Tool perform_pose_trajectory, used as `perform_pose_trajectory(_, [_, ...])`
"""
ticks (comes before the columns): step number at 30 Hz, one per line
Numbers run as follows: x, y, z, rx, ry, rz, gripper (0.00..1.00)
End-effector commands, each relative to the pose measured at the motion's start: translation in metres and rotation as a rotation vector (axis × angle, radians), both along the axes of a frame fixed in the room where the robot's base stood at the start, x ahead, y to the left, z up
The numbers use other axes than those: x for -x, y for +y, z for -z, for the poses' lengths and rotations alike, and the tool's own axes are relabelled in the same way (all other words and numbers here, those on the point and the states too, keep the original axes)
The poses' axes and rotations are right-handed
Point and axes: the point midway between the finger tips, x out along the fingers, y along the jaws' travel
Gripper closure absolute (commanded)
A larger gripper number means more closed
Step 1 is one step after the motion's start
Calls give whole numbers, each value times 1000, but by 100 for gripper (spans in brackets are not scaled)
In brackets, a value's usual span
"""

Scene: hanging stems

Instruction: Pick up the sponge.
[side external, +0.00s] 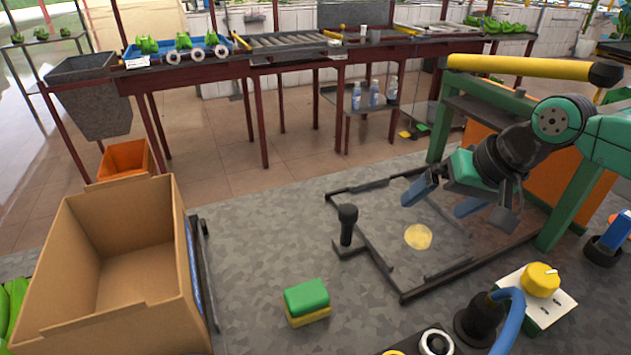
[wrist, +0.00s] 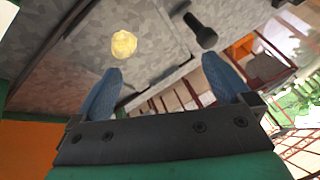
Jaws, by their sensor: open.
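The sponge (side external: 307,300), a block with a green top and a yellow underside, lies flat on the grey patterned surface at the front middle of the side view. It does not show in the wrist view. My gripper (side external: 432,206) is open and empty, with its two blue fingers spread apart. It hangs above the surface, up and to the right of the sponge and well apart from it. In the wrist view the fingers of my gripper (wrist: 160,66) have nothing between them.
A lumpy yellow round piece (side external: 418,236) lies inside a dark frame (side external: 403,295) below my gripper; it shows in the wrist view (wrist: 124,44). A black knobbed post (side external: 347,225) stands nearby. A cardboard box (side external: 150,318) is left; a yellow-knobbed box (side external: 541,282) is right.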

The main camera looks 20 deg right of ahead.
Motion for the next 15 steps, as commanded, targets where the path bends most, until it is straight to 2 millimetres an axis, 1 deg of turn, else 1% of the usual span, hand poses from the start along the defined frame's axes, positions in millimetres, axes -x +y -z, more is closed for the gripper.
perform_pose_trajectory(1, [-9,17,3,-88,59,83,3])
perform_pose_trajectory(5, [-22,60,18,-299,249,355,3])
perform_pose_trajectory(6, [-24,74,24,-351,312,441,3])
perform_pose_trajectory(9, [-28,106,41,-444,465,646,3])
perform_pose_trajectory(12, [-27,131,57,-494,591,823,3])
perform_pose_trajectory(15, [-24,148,70,-512,676,950,3])
